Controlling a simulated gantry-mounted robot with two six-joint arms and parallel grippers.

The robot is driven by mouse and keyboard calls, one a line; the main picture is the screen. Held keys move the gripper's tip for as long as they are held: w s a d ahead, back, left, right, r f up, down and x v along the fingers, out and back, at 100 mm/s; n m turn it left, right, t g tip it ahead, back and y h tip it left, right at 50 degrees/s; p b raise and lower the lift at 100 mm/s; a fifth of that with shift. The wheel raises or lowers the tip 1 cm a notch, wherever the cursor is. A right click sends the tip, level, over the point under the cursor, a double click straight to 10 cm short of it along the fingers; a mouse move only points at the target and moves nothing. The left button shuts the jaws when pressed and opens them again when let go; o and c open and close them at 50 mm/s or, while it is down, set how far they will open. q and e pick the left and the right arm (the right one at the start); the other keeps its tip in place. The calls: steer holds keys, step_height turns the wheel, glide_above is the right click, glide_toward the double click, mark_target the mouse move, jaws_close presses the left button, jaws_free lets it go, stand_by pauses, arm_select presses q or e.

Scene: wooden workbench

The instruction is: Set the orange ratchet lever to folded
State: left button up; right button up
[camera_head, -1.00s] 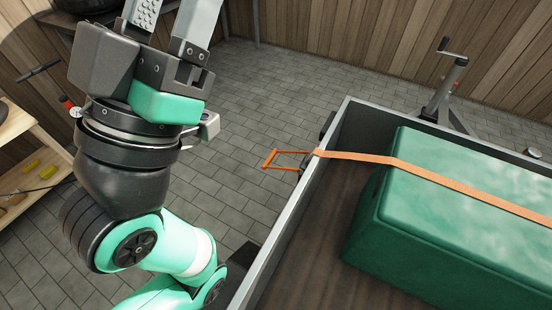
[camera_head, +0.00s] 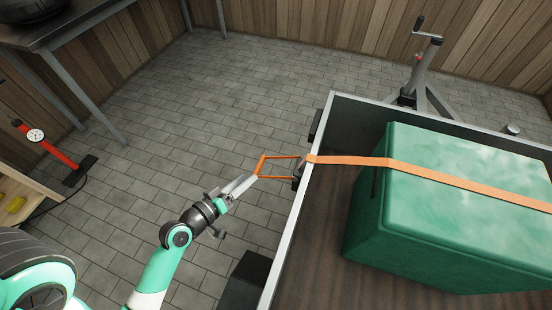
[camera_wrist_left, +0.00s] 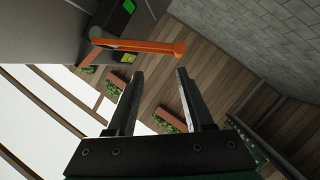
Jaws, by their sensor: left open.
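The orange ratchet lever (camera_head: 282,157) is a rectangular frame sticking out from the left wall of the grey trailer, where the orange strap (camera_head: 340,160) meets the rim. It also shows in the left wrist view as an orange bar (camera_wrist_left: 140,46) just beyond the fingertips. My left gripper (camera_head: 250,180) is at the lever's outer end in the head view. In the left wrist view my left gripper (camera_wrist_left: 160,74) is open, with nothing between its fingers. Contact with the lever cannot be told. My right gripper is not in view.
The trailer (camera_head: 285,240) holds a large green box (camera_head: 440,230) under the strap. A jack with a crank (camera_head: 420,65) stands behind it. A red pump with a gauge (camera_head: 45,143) stands at the far left.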

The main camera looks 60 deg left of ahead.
mark_target(259, 166)
arm_select(q)
steer(key=shift+n+g+y, duration=0.4)
steer(key=shift+n, duration=0.2)
steer(key=w+a+f, duration=0.1)
steer(key=w, duration=0.1)
steer(key=w+a+f+b, duration=0.1)
steer(key=w+a+f, duration=0.1)
steer(key=w, duration=0.1)
steer(key=w+a+f+b, duration=0.1)
steer(key=w+a+f, duration=0.1)
steer(key=shift+w+f, duration=0.1)
steer(key=shift+w, duration=0.15)
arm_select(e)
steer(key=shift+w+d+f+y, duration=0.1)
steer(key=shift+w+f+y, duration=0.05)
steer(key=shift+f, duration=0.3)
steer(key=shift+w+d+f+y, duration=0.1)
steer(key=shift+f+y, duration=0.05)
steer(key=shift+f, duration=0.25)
arm_select(q)
steer(key=shift+d, duration=0.1)
steer(key=shift+c, duration=0.2)
jaws_close()
